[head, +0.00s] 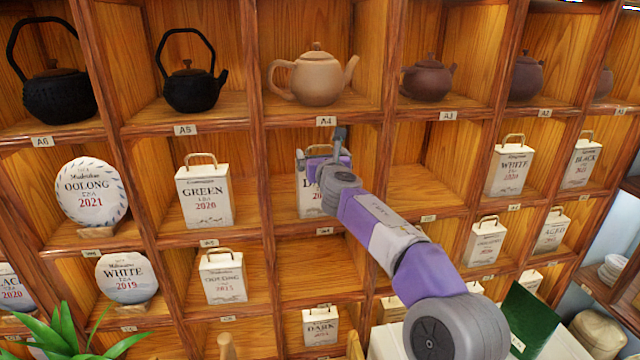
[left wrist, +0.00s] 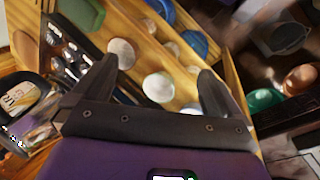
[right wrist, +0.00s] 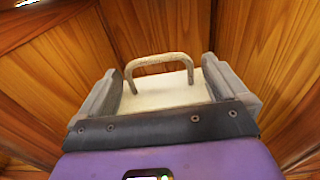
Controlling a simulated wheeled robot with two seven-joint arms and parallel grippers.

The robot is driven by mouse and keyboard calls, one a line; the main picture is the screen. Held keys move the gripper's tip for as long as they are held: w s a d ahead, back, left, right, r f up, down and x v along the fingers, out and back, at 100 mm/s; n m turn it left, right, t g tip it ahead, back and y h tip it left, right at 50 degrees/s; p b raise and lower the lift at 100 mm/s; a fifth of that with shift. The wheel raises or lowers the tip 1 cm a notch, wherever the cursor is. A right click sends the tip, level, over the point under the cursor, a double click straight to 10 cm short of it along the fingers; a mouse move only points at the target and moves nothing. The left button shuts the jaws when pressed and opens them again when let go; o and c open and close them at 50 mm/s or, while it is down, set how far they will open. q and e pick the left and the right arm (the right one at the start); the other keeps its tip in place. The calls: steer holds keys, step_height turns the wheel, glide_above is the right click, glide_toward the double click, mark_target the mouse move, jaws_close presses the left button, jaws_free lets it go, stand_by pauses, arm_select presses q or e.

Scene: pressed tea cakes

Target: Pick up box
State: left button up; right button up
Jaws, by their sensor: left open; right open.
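A white tea box (head: 308,203) with dark lettering and a red date stands in the shelf compartment below the A4 label, partly hidden by my right gripper (head: 325,160). In the right wrist view, the white box (right wrist: 165,97) with its pale arched handle (right wrist: 158,61) lies between the two open fingers. One finger is on each side of it; I cannot tell whether they touch it. My left gripper (left wrist: 157,72) is open and empty, with nothing between its fingers up close. It is not in the head view.
The wooden shelf has narrow dividers around each compartment. The compartment to the right (head: 420,190) looks empty. Below my left gripper lie several round pale items (left wrist: 158,87).

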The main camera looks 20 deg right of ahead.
steer(key=shift+w, duration=0.1)
steer(key=c, duration=1.5)
